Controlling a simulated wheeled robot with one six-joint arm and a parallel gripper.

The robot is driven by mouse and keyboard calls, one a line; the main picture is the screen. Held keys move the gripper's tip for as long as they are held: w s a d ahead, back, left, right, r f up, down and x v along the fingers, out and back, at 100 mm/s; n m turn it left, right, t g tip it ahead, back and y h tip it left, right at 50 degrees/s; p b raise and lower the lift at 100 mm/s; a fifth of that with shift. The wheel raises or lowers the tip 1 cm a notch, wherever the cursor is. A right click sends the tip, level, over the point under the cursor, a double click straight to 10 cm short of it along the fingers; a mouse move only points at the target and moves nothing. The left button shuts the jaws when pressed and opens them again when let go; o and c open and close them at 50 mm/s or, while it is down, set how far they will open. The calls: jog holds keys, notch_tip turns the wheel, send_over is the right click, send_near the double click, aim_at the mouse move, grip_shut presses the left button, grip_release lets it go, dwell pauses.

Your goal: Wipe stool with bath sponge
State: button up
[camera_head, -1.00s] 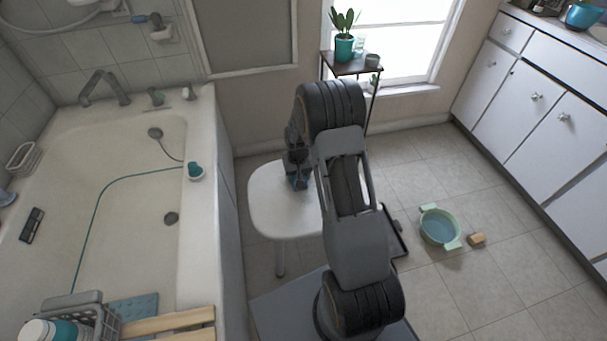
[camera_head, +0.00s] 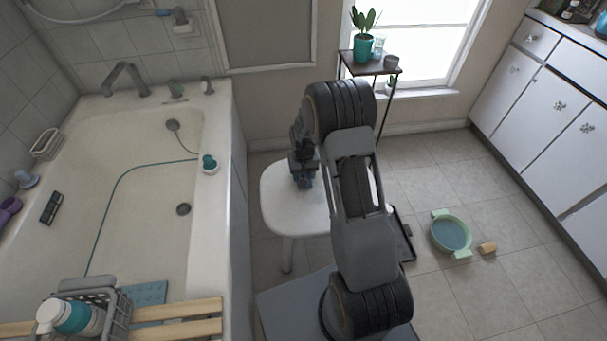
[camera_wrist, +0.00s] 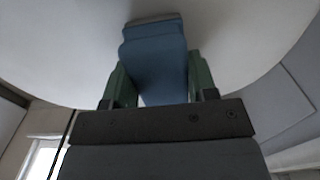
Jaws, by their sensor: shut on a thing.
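The white stool (camera_head: 283,213) stands on the floor beside the bathtub, with its round-cornered seat partly hidden behind my arm. My gripper (camera_head: 303,180) is low over the left part of the seat, pointing down. In the wrist view my gripper (camera_wrist: 158,85) is shut on a blue bath sponge (camera_wrist: 155,60), held between two green fingers. The sponge is at the stool's white seat (camera_wrist: 235,40), close to or touching its surface; I cannot tell which.
The bathtub (camera_head: 237,200) stands to the left, with a wooden rack (camera_head: 180,318) and a basket across it. A green basin of water (camera_head: 451,234) and a small tan block (camera_head: 487,248) lie on the floor at right. A plant stand (camera_head: 370,68) is behind.

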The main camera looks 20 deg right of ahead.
jog(key=shift+r+p, duration=2.3)
jog(key=shift+r, duration=1)
